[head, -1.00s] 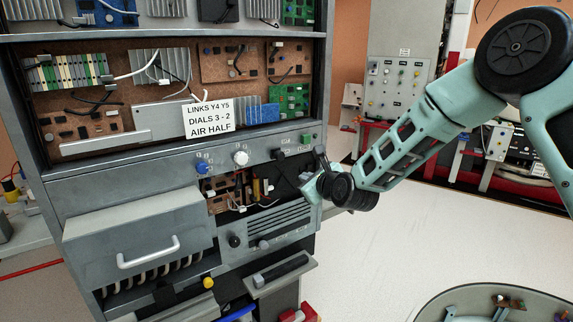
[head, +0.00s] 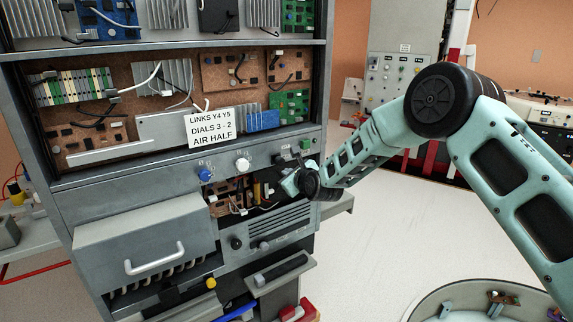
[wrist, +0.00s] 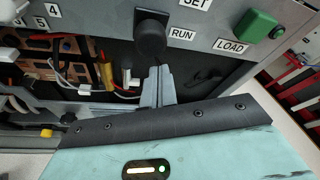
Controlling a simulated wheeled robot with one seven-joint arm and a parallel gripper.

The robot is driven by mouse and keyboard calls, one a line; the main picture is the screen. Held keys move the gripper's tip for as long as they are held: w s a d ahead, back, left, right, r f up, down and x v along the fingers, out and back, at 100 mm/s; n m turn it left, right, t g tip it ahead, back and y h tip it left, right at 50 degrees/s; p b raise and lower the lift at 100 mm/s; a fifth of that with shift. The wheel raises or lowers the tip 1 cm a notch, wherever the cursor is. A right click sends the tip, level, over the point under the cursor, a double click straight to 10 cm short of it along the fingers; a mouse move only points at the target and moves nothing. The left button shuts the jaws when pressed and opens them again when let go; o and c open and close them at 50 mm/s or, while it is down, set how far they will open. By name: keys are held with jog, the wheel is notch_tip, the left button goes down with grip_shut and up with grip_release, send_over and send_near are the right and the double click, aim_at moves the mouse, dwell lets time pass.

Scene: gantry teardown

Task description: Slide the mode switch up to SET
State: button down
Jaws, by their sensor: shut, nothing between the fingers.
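The mode switch (wrist: 151,34) is a black knob on the grey front panel in the wrist view. It sits level with the RUN label (wrist: 182,34), and the SET label (wrist: 195,3) is higher up, cut by the top edge. My gripper (wrist: 158,74) is shut and empty, its grey fingertips just below the knob. I cannot tell whether they touch it. In the head view my gripper (head: 289,184) is at the right end of the panel, and its tips are hard to make out.
Below the switch is an open bay with loose wires (wrist: 75,75). A blue knob (head: 205,174) and a white knob (head: 242,165) are left on the panel.

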jog(key=shift+s+a+r, duration=0.2)
jog(key=shift+a+r, duration=0.1)
jog(key=shift+r, duration=0.45)
jog(key=shift+r, duration=1.8)
notch_tip(320, 180, down, 4)
jog(key=d+f+b, duration=0.1)
jog(key=d+b, duration=0.1)
jog(key=b, duration=0.3)
jog(key=r+b+v, duration=0.1)
jog(key=b+v, duration=0.1)
jog(key=v, duration=0.7)
jog(key=shift+r+b, duration=0.15)
jog(key=shift+b, duration=0.15)
